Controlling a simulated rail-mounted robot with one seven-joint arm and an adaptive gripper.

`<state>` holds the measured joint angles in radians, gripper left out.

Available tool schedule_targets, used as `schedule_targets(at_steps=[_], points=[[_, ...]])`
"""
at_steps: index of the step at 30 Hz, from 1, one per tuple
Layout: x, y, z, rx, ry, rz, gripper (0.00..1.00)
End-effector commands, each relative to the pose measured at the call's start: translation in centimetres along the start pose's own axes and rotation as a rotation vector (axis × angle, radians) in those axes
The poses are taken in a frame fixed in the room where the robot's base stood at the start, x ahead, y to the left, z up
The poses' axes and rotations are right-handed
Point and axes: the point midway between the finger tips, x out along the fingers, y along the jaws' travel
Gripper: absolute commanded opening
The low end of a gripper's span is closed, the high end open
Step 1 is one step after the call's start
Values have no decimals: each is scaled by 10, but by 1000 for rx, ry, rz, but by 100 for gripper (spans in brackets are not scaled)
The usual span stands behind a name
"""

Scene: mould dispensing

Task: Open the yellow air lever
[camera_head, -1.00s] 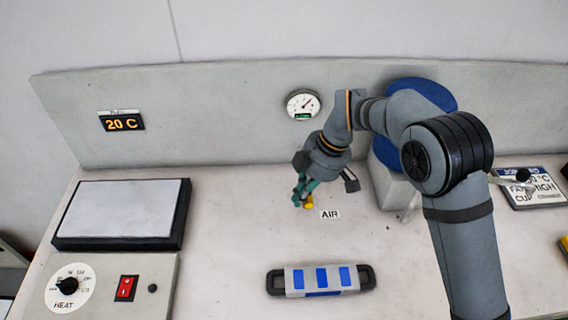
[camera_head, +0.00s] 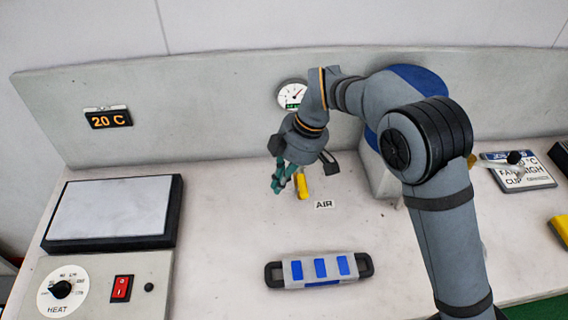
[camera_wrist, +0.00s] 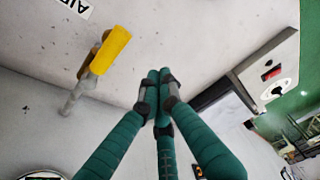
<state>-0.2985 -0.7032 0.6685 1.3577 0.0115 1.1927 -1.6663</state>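The yellow air lever (camera_head: 301,186) stands on the bench just left of the AIR label (camera_head: 323,204). In the wrist view the lever (camera_wrist: 108,50) is a yellow handle on a brownish valve, with a grey pipe (camera_wrist: 76,98) leading away from it. The handle runs roughly in line with the pipe there. My gripper (camera_head: 280,186) is just left of the lever in the head view. In the wrist view its green fingers (camera_wrist: 158,88) have their tips together, with nothing seen between them. The lever is apart from the fingertips there.
A gauge (camera_head: 292,95) is on the back panel behind my wrist. A block with blue patches and black handles (camera_head: 321,269) lies in front. A flat plate (camera_head: 108,210) and the heat panel (camera_head: 98,287) are at left. The bench between is clear.

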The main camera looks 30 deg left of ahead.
Motion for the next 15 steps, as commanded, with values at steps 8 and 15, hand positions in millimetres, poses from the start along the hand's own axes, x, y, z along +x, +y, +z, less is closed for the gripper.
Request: schedule_targets(at_steps=[8, 15], points=[[-54, 2, 1, 2, -1, 1, 0], [-69, 2, 2, 2, -2, -1, 0]])
